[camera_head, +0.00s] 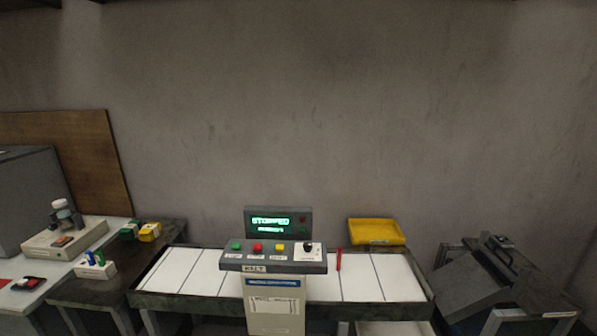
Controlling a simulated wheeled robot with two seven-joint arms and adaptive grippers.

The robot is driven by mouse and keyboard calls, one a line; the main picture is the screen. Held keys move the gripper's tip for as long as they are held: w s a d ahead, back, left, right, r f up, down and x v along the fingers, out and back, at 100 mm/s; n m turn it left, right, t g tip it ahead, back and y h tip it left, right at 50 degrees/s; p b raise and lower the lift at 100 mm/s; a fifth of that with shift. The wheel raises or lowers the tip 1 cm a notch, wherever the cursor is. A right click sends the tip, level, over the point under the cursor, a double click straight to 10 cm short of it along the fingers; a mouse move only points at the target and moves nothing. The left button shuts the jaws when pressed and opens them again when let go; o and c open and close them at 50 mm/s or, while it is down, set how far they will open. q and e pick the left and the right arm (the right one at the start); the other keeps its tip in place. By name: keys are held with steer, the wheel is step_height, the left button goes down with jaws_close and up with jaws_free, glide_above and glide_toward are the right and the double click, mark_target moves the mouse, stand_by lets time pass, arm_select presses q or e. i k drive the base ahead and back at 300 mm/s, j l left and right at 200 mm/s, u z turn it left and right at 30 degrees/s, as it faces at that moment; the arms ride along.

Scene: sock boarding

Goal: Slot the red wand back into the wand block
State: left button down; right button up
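A thin red stick, which looks like the red wand (339,260), is at the white-topped conveyor, just right of the control panel. It appears nearly upright in the picture; I cannot tell whether it lies flat or stands. A small white block (97,271) at the left, on the dark table, has a blue and a green piece sticking up from it; it looks like the wand block. Its slots are too small to make out. Neither of my grippers shows in this view.
A control panel (272,265) with coloured buttons and a "STOPPED" display (271,222) stands before the conveyor (190,272). A yellow tray (376,232) is behind it. Green and yellow boxes (149,232) sit left. A grey machine (485,280) stands right.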

mark_target(83, 269)
steer(key=i+l, duration=0.15)
steer(key=l, duration=0.2)
steer(key=i+l, duration=0.1)
steer(key=l, duration=0.2)
steer(key=u, duration=1.8)
steer(key=z, duration=0.4)
